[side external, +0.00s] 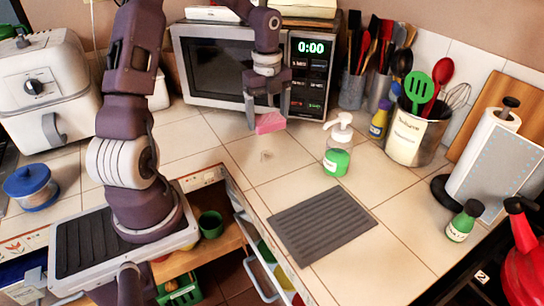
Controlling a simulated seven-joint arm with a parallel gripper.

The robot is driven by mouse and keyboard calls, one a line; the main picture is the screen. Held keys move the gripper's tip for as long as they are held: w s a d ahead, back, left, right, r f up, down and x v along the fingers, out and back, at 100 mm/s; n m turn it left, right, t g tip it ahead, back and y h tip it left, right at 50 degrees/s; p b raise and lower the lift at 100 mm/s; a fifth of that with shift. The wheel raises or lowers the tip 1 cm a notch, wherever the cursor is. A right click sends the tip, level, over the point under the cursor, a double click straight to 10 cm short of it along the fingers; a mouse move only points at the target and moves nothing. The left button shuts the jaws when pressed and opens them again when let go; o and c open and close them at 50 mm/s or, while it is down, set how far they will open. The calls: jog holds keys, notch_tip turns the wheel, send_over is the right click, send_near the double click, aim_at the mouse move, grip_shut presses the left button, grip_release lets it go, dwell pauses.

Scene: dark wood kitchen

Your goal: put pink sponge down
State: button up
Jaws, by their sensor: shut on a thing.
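The pink sponge (270,122) is a small block in the upper middle of the side external view, in front of the microwave. My gripper (267,116) points down and is shut on the sponge, with a finger on each side of it. The sponge is held over the tiled counter (217,133). A small dark mark on the tiles lies below it, and the sponge appears to be above the surface, though the exact height is hard to tell.
The microwave (217,64) stands close behind my gripper. A soap dispenser (337,146) and a grey ribbed mat (321,224) are to the right and front. Utensil holders (409,137) and a paper towel roll (487,150) stand farther right. An open drawer (243,205) is at lower left.

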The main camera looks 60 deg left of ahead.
jog(key=s+d+r+m, duration=0.2)
jog(key=s+d+m, duration=0.2)
jog(key=d+m, duration=0.5)
jog(key=m, duration=0.8)
send_over(268, 195)
notch_tip(268, 195, down, 9)
jog(key=shift+d+f, duration=0.1)
jog(key=shift+d, duration=0.05)
jog(key=shift+f, duration=0.4)
jog(key=shift+f, duration=0.1)
jog(key=o, duration=1.5)
jog(key=shift+c, duration=0.2)
